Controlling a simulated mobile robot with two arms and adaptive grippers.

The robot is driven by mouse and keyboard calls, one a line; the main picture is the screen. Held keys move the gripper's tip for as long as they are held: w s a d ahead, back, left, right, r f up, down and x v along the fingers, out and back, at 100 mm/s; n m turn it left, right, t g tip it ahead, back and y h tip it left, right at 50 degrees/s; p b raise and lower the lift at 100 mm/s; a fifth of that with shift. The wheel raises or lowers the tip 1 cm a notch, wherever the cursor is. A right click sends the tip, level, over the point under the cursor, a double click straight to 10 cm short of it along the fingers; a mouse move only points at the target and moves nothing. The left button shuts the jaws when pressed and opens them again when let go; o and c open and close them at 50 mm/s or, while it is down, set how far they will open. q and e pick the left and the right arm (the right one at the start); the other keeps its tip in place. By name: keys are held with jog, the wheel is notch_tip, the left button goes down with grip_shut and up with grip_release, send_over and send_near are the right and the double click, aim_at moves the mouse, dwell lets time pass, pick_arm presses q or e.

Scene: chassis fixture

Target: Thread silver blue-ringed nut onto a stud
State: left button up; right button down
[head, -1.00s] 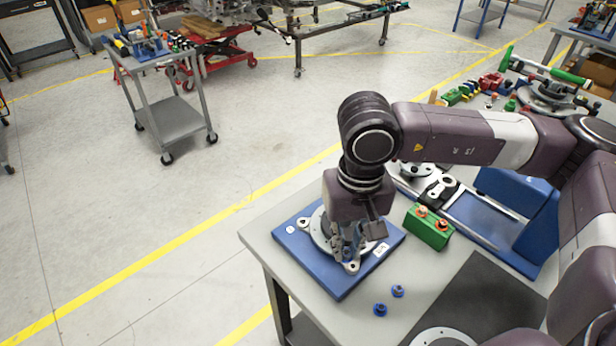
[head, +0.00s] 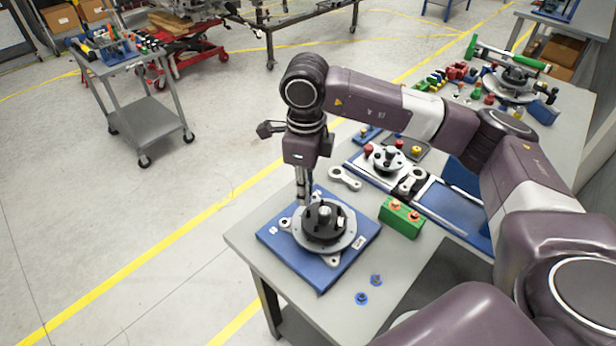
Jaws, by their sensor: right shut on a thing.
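A round grey flange (head: 345,240) with a dark hub (head: 324,222) and silver centre sits on a blue plate (head: 323,276) at the table's near-left corner. My right gripper (head: 303,203) points down at the flange's far-left edge, beside the hub. Its fingers are close together on something too small to make out. I cannot tell whether it touches a stud. Two small blue-ringed nuts, one (head: 376,280) and another (head: 361,298), lie on the table right of the plate. My left gripper is out of view.
A green block (head: 400,217) with orange-topped pegs stands right of the plate. Behind it are a loose metal link (head: 345,178) and a blue fixture with a round flange (head: 388,158). A dark mat (head: 425,268) lies at the right. A grey cart (head: 150,122) stands apart on the floor.

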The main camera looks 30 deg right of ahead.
jog(key=shift+w+d+f+m+b, duration=0.25)
jog(key=shift+f+m+b, duration=0.05)
jog(key=shift+f+m, duration=0.6)
jog(key=shift+w+d+f+m+b, duration=0.25)
jog(key=shift+f+m, duration=0.45)
jog(key=shift+m, duration=0.25)
jog(key=shift+w+d+f+m+b, duration=0.2)
jog(key=shift+d+f+m+b, duration=0.1)
jog(key=shift+f+m, duration=0.6)
jog(key=shift+r, duration=0.1)
jog(key=shift+f+b, duration=0.7)
jog(key=shift+f+b, duration=0.6)
jog(key=shift+a, duration=0.1)
